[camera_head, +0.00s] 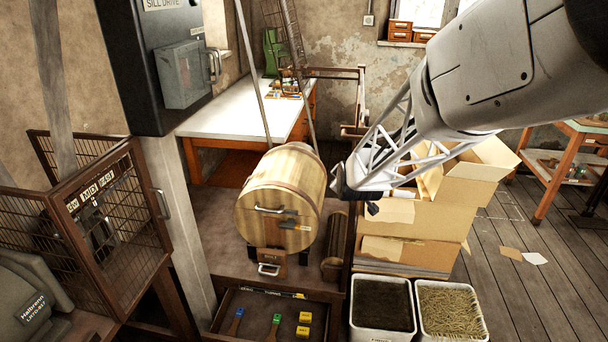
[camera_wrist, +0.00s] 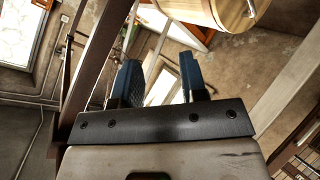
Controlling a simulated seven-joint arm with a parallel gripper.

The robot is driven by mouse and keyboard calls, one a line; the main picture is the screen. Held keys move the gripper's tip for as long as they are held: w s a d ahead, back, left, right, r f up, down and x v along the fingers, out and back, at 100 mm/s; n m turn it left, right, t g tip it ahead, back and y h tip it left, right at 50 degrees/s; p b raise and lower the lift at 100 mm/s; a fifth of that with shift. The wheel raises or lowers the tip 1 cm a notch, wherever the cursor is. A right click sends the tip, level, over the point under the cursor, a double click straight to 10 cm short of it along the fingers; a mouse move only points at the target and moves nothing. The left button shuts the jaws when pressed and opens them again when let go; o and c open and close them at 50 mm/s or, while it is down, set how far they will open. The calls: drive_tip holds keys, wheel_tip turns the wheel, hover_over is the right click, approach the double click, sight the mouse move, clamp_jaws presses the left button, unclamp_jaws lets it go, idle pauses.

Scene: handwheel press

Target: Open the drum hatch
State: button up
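The wooden drum (camera_head: 288,182) lies on its side on a brown platform, its round front face towards the camera. A metal bar handle (camera_head: 268,210) and a small dark fitting with a wooden grip (camera_head: 293,226) sit on that face. No opening shows there, and the hatch's outline cannot be made out. My gripper (camera_head: 354,196) is to the right of the drum, apart from it. In the wrist view the two dark blue fingers of my gripper (camera_wrist: 161,82) are spread with nothing between them. Part of the drum (camera_wrist: 215,8) shows at the top of that view.
Below the drum is a second handle (camera_head: 268,269) and an open drawer (camera_head: 257,323) with brushes and small boxes. Cardboard boxes (camera_head: 425,220) and two bins (camera_head: 381,312) stand right. A post (camera_head: 180,220) and wire cage (camera_head: 100,215) stand left.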

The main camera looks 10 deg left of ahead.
drive_tip(key=w+a+f+n+t+y, duration=0.1)
drive_tip(key=w+a+f+n+t, duration=0.15)
drive_tip(key=w+a+f, duration=0.3)
drive_tip(key=n+t+y, duration=0.4)
drive_tip(key=n+t, duration=0.1)
drive_tip(key=n, duration=0.4)
approach(269, 210)
drive_tip(key=shift+m+g+x, duration=0.25)
drive_tip(key=shift+x, duration=0.9)
drive_tip(key=shift+w+a+f, duration=0.1)
drive_tip(key=shift+x, duration=3.8)
clamp_jaws()
